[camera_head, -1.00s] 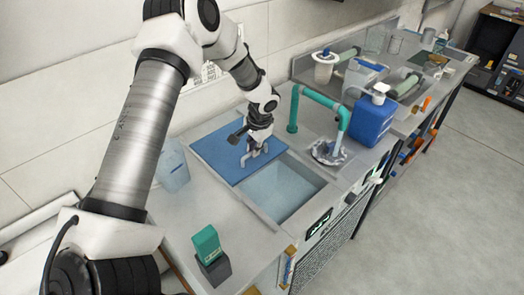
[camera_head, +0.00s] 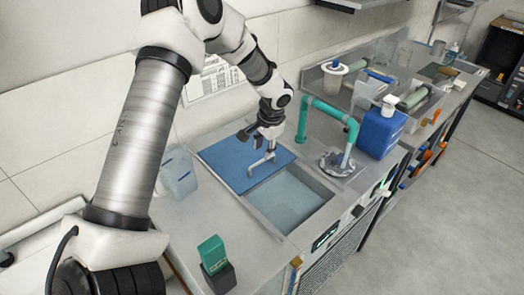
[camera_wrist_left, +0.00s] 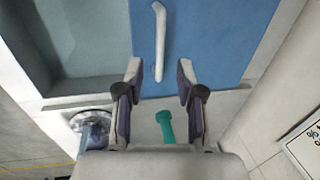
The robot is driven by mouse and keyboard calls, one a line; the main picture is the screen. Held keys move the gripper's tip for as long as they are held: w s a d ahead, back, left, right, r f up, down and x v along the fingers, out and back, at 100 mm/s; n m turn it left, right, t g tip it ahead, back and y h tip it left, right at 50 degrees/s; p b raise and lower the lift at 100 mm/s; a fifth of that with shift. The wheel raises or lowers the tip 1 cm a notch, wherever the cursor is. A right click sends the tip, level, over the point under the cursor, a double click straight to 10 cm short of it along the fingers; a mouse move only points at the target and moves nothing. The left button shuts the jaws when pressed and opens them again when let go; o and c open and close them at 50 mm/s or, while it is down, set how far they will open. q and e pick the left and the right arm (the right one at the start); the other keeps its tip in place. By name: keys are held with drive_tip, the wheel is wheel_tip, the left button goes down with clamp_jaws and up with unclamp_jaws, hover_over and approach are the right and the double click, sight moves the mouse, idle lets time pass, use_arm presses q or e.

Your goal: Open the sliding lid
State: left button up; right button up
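The sliding lid (camera_head: 228,160) is a flat blue panel over the far-left part of a sunken basin (camera_head: 290,200); the near-right part of the basin is uncovered. A pale bar handle (camera_head: 262,163) stands on the lid near its open edge. In the left wrist view the lid (camera_wrist_left: 215,40) fills the top, with the handle (camera_wrist_left: 159,40) upright in the picture. My left gripper (camera_wrist_left: 158,76) is open, its fingers on either side of the handle's lower end in that view. In the head view the left gripper (camera_head: 268,138) is just above the handle. My right gripper is not in view.
A teal faucet pipe (camera_head: 330,110) and a blue jug (camera_head: 380,130) stand to the right of the basin. A clear container (camera_head: 178,175) is left of the lid. A green box in a dark holder (camera_head: 214,262) sits on the front counter. The wall is close behind.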

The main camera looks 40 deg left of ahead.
use_arm(q)
wheel_tip(320, 180, up, 7)
drive_tip(key=d, duration=0.1)
drive_tip(key=shift+s+d, duration=0.15)
drive_tip(key=shift+d, duration=0.05)
